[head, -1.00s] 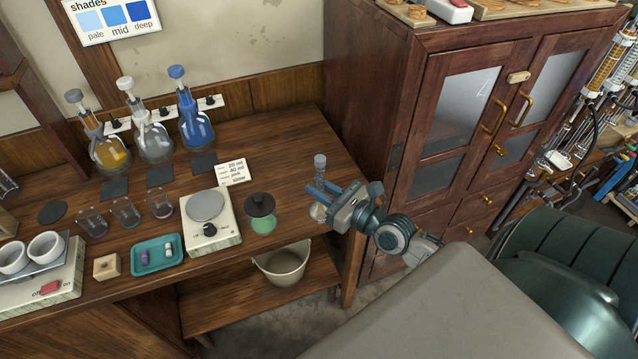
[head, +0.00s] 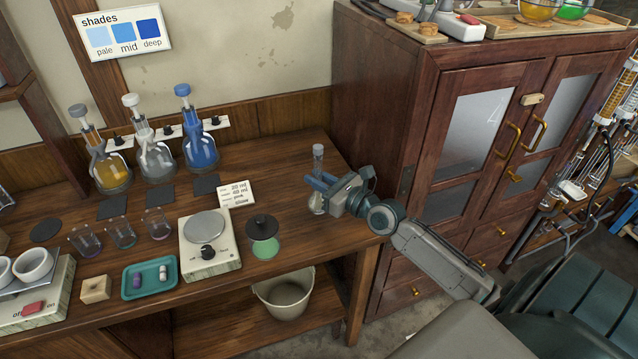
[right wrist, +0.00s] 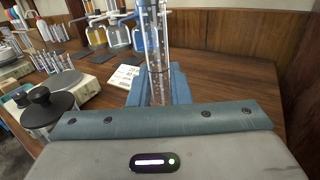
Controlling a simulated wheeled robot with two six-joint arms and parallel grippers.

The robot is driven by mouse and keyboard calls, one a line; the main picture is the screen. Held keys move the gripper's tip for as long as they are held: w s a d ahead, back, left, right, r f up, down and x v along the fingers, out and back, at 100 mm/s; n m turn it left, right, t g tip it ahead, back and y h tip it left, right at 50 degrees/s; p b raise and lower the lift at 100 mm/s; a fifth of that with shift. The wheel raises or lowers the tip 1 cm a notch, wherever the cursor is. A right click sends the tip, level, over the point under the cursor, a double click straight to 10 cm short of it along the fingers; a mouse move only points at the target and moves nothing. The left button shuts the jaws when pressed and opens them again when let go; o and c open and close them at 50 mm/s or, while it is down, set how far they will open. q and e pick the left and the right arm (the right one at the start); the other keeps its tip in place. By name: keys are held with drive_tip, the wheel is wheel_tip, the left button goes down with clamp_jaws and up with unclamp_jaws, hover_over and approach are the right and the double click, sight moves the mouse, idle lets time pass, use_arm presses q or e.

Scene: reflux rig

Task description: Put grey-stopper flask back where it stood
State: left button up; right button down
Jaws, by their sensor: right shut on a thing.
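A clear glass flask with a grey stopper (head: 318,151) is upright at the right end of the wooden bench. My right gripper (head: 318,186) is shut around its neck, coming from the right. The flask's lower part shows just below the fingers; I cannot tell whether it touches the bench. In the right wrist view the glass neck (right wrist: 157,80) stands between the two blue fingers. Another grey-stoppered flask with amber liquid (head: 110,174) stands at the back left, beside a white-stoppered clear flask (head: 157,160) and a blue-stoppered blue flask (head: 200,145). My left gripper is not in view.
Dark square mats (head: 160,196) lie in front of the back flasks. A written card (head: 236,193), a scale-like device (head: 209,256) and a black-lidded green jar (head: 263,246) are left of my gripper. A dark wood cabinet (head: 375,110) stands at the right. The bench behind the gripper is clear.

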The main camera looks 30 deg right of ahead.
wheel_tip(320, 180, down, 2)
drive_tip(key=shift+f+b, duration=0.25)
drive_tip(key=shift+b, duration=0.45)
drive_tip(key=shift+f, duration=0.2)
drive_tip(key=shift+f, duration=0.1)
drive_tip(key=c, duration=1.3)
unclamp_jaws()
drive_tip(key=shift+c, duration=0.2)
